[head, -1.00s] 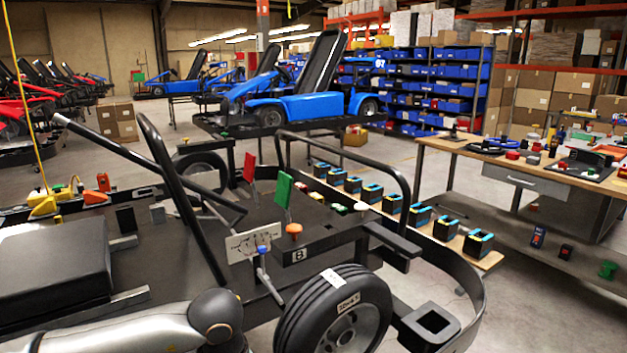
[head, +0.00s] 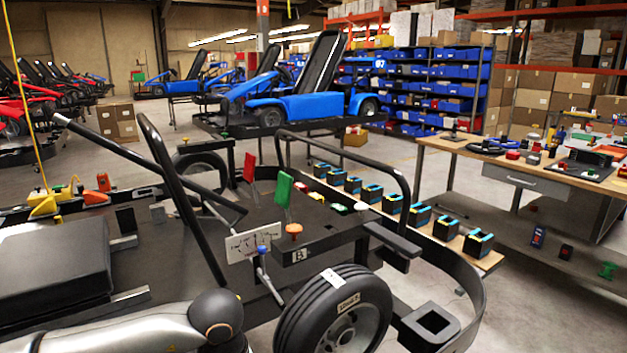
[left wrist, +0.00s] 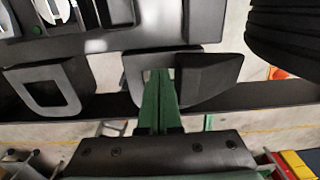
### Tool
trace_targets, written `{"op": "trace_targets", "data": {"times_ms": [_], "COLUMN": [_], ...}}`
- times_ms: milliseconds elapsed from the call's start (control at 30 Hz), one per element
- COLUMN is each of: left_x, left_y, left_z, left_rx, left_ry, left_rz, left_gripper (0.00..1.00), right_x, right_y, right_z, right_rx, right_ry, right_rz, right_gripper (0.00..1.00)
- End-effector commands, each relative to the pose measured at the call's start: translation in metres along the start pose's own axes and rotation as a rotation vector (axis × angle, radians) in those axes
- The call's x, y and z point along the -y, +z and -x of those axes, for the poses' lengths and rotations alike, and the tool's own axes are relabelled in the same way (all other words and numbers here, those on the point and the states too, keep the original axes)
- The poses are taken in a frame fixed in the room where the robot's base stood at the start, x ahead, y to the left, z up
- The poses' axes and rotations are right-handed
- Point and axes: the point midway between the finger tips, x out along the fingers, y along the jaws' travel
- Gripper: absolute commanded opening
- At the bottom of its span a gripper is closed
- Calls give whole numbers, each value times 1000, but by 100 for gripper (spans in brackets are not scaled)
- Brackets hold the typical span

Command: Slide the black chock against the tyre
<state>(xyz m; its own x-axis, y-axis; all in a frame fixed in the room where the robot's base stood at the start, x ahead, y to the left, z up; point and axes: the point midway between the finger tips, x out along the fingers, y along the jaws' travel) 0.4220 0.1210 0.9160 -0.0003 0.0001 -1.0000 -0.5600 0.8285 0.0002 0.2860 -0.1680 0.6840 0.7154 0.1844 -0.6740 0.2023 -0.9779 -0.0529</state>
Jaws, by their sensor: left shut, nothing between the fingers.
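The black tyre (head: 335,310) stands at the lower middle of the head view, with a pale label on its side. Its dark ribbed tread also shows at the upper right of the left wrist view (left wrist: 284,35). A black wedge-like block (left wrist: 208,74), seemingly the chock, lies there beside a loop-shaped frame. A gap separates it from the tyre in that picture. My left gripper (left wrist: 160,74) has its green fingers shut and empty, just left of the block. I cannot tell whether they touch it. In the head view my left gripper is hidden; my right gripper is out of view.
Another dark loop (left wrist: 45,90) lies left of my fingers. A black square-holed bracket (head: 432,326) sits right of the tyre, inside the curved black bumper (head: 470,285). Black tubes and a blue-knobbed lever (head: 264,262) rise around the kart. A workbench (head: 520,165) stands at right.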

Motion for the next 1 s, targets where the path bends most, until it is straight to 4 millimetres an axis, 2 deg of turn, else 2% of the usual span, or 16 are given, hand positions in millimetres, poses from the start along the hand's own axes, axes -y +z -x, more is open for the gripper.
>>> {"op": "trace_targets", "data": {"times_ms": [1000], "left_x": [13], "left_y": [-1], "left_z": [1], "left_rx": [1], "left_ry": [-2], "left_rz": [0], "left_gripper": [0], "right_x": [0], "right_y": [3], "right_z": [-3], "right_rx": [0], "right_ry": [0], "right_rz": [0], "right_gripper": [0]}}
